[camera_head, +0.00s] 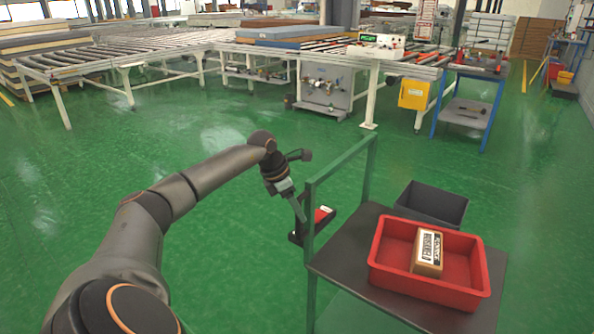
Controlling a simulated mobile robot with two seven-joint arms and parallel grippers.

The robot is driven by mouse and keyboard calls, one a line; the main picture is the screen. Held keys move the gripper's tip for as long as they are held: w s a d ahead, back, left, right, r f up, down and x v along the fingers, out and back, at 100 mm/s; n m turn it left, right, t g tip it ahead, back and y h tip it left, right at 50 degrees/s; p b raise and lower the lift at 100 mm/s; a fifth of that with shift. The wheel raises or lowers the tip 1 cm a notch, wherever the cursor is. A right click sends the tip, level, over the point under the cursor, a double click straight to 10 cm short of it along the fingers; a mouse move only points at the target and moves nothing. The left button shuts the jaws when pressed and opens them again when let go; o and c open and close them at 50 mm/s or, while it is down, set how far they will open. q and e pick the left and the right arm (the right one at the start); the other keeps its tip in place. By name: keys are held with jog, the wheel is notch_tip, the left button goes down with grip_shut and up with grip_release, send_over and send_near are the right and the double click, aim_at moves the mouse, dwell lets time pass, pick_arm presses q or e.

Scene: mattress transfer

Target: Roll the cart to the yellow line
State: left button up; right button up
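The cart has a dark top (345,250) and a green tube handle (342,165) on its left side. It stands at the lower right. My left arm reaches in from the lower left, and my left gripper (308,224) is at the left post of the handle. The gripper is partly hidden by the post, and I cannot tell whether its fingers are closed on it. My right gripper is out of view. A short yellow line (524,78) shows on the floor at the far right, and another yellow line (6,99) at the left edge.
A roller conveyor (130,58) and a blue-framed tool cart (470,88) stand across the back. Green floor (235,190) between is clear.

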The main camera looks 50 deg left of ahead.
pick_arm(q)
jog(key=shift+d, duration=0.1)
jog(key=v, duration=1.2)
jog(key=shift+r+p, duration=0.25)
jog(key=shift+p, duration=0.1)
